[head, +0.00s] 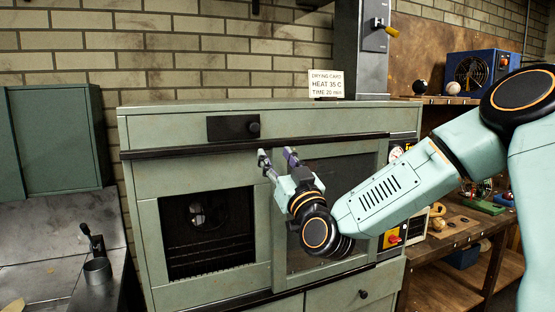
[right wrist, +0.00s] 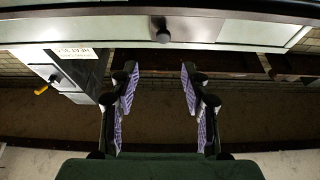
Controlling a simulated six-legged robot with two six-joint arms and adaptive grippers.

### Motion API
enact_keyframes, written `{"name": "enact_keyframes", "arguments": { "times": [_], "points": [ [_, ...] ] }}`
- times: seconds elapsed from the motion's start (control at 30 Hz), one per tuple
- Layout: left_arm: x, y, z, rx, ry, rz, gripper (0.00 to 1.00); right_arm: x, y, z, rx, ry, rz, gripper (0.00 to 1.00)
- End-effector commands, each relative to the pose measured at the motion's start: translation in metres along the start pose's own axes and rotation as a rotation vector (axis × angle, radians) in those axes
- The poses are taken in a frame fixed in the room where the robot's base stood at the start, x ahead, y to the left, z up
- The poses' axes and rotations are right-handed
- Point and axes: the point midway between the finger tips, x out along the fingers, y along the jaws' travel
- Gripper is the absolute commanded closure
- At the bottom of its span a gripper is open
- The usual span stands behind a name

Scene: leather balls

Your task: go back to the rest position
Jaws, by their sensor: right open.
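My right arm comes in from the right in the head view. My right gripper (head: 277,157) is open and empty, in front of the green drying cabinet (head: 180,132), near its dark horizontal rail. In the right wrist view the two fingers of my right gripper (right wrist: 159,82) stand apart with nothing between them. I cannot tell whether a fingertip touches the cabinet front. My left gripper is in neither view.
The cabinet's left opening (head: 208,235) shows a dark inside with racks. A sign (head: 326,84) stands on top. Right of it, a wooden bench (head: 462,228) holds small items; a blue fan box (head: 482,70) sits on the shelf above. A metal cup (head: 98,270) stands at left.

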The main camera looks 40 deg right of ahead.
Motion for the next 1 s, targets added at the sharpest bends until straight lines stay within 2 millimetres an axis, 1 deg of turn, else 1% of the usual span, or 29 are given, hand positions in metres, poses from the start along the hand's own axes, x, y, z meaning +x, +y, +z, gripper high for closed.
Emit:
{"name": "enact_keyframes", "arguments": {
  "times": [0.47,0.53,0.57,0.63,0.67,0.7,0.77,0.8,0.87,0.9,0.97,1.0],
  "points": [
    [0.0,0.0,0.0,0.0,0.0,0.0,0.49,0.0,0.0,0.0,0.012,-0.001,-0.001,0.53],
    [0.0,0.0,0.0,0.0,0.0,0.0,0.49,0.0,-0.003,0.007,0.057,-0.031,-0.013,0.53],
    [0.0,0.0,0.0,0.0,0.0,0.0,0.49,-0.001,-0.005,0.014,0.094,-0.065,-0.019,0.53],
    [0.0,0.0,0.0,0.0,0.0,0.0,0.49,-0.012,-0.02,0.039,0.202,-0.191,-0.046,0.53],
    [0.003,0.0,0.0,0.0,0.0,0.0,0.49,-0.02,-0.031,0.055,0.231,-0.255,-0.064,0.53],
    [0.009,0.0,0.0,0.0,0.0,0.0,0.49,-0.033,-0.042,0.079,0.254,-0.331,-0.081,0.53],
    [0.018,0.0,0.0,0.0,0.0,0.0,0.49,-0.053,-0.056,0.114,0.278,-0.436,-0.098,0.53],
    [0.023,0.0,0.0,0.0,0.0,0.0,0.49,-0.068,-0.063,0.136,0.288,-0.504,-0.106,0.53],
    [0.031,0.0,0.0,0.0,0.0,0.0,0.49,-0.091,-0.074,0.168,0.297,-0.6,-0.115,0.53],
    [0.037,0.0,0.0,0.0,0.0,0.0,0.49,-0.107,-0.08,0.188,0.301,-0.662,-0.12,0.53],
    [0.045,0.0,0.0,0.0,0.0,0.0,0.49,-0.133,-0.088,0.217,0.302,-0.755,-0.124,0.53],
    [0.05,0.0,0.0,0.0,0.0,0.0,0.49,-0.151,-0.093,0.236,0.299,-0.814,-0.126,0.53]
  ]
}}
